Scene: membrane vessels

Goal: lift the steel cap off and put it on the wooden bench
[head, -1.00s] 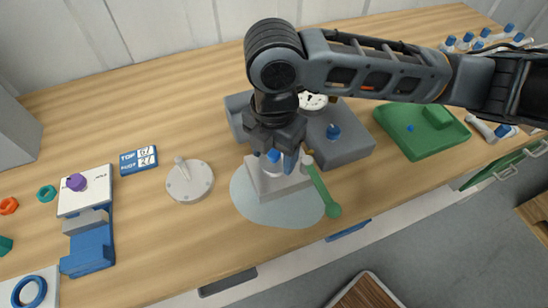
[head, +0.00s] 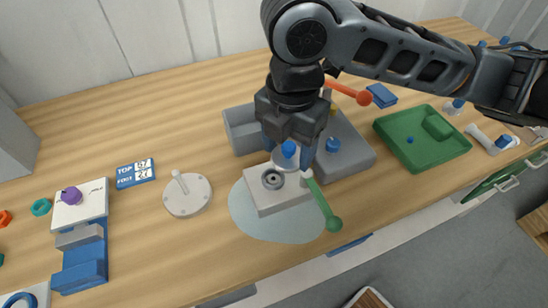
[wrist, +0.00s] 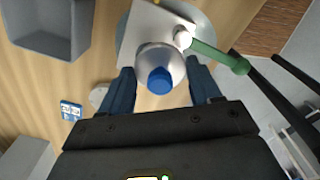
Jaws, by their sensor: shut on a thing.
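The steel cap (head: 291,163) is a round silvery piece with a blue knob on top. My gripper (head: 287,154) is shut on it, with one blue finger on each side. In the wrist view the cap (wrist: 168,60) sits between the fingertips (wrist: 160,74), its blue knob facing the camera. The white block-shaped vessel (head: 264,198) stands on a pale round mat, its round dark opening uncovered. The cap is held above and beside this opening. The wooden bench (head: 130,225) spreads all around.
A green-handled lever (head: 328,212) projects from the vessel's right side. A grey bin (head: 240,128) stands behind, a green tray (head: 425,150) to the right. A white disc with a peg (head: 187,196) and a blue sign (head: 135,173) lie left; bare wood surrounds them.

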